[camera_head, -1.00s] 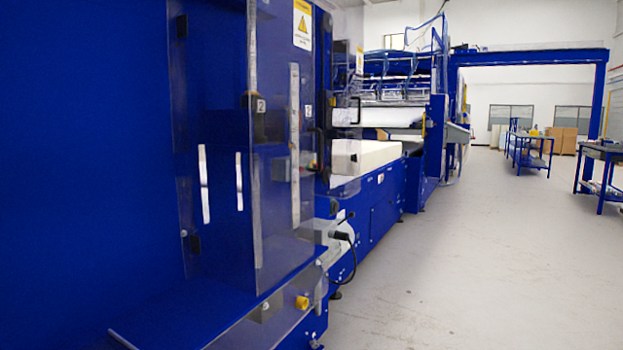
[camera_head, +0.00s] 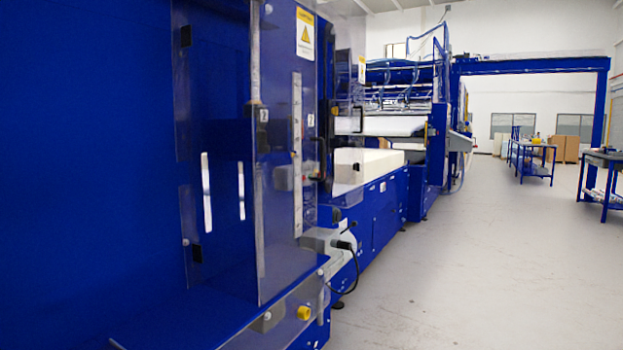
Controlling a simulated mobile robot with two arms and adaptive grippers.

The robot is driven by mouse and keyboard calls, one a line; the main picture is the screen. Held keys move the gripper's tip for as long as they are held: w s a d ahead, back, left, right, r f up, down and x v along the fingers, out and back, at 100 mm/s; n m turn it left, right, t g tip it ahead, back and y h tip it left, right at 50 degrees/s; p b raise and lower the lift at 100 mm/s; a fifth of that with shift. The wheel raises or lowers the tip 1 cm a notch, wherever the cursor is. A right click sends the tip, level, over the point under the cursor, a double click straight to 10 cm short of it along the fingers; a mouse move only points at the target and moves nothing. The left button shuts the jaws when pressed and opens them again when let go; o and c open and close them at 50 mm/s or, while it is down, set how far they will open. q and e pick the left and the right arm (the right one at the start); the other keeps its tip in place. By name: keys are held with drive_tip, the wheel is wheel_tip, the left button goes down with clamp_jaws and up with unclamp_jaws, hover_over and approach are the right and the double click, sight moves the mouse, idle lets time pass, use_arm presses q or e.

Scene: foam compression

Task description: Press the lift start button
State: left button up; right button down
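A tall blue machine (camera_head: 100,120) with clear guard panels fills the left of the head view. A small yellow round part (camera_head: 304,313) sits low on its front corner; I cannot tell whether it is a button. No part that I can identify as the lift start button shows. A white foam block (camera_head: 375,163) lies on the blue machine bed further back. Neither of my grippers is in view.
A grey connector with a black cable (camera_head: 344,246) sticks out at the machine's corner. The pale floor (camera_head: 470,270) to the right of the machine is clear.

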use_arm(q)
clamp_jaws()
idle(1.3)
